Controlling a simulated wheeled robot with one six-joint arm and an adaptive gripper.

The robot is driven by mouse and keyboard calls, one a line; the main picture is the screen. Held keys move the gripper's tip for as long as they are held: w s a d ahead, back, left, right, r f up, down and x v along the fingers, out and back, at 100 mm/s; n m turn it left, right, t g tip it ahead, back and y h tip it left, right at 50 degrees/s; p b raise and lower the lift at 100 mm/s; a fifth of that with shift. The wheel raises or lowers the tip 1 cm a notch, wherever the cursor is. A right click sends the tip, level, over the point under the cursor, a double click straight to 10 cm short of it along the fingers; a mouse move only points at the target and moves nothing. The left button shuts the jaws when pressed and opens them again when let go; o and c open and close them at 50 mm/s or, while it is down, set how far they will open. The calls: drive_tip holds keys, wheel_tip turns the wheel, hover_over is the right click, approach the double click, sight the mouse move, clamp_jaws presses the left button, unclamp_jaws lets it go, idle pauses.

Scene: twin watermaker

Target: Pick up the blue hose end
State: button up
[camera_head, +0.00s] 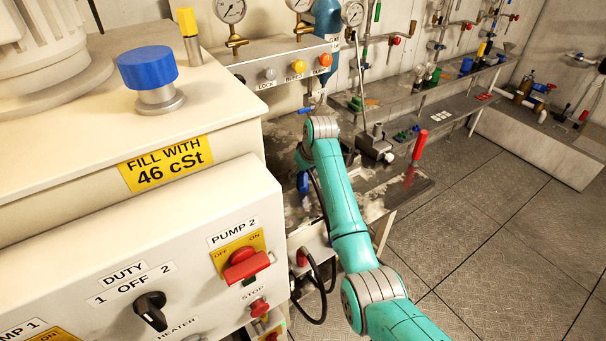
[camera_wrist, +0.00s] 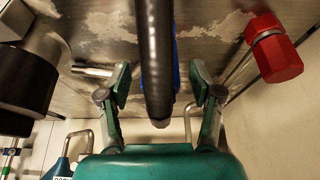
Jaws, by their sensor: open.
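In the wrist view my gripper (camera_wrist: 160,82) is open, with one finger on each side of a thick black hose (camera_wrist: 153,45). The hose runs down the middle of the picture, and gaps show between it and both fingers. A narrow strip of the blue hose end (camera_wrist: 176,70) shows behind the hose; most of it is hidden. In the head view a small blue part (camera_head: 303,182), seemingly the hose end, hangs left of my teal arm beside the worn metal bench. My gripper cannot be made out there.
In the wrist view a red hex knob (camera_wrist: 275,52) is at right and a dark cylinder (camera_wrist: 22,85) at left. In the head view the pump cabinet (camera_head: 120,265) stands close at left. A red-handled lever (camera_head: 420,145) rises from the bench (camera_head: 405,185). The floor at right is clear.

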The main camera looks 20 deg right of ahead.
drive_tip(key=shift+w+f, duration=0.1)
drive_tip(key=shift+f, duration=0.25)
clamp_jaws()
wheel_tip(320, 180, up, 10)
drive_tip(key=shift+r, duration=0.1)
idle(0.4)
drive_tip(key=c, duration=0.7)
unclamp_jaws()
clamp_jaws()
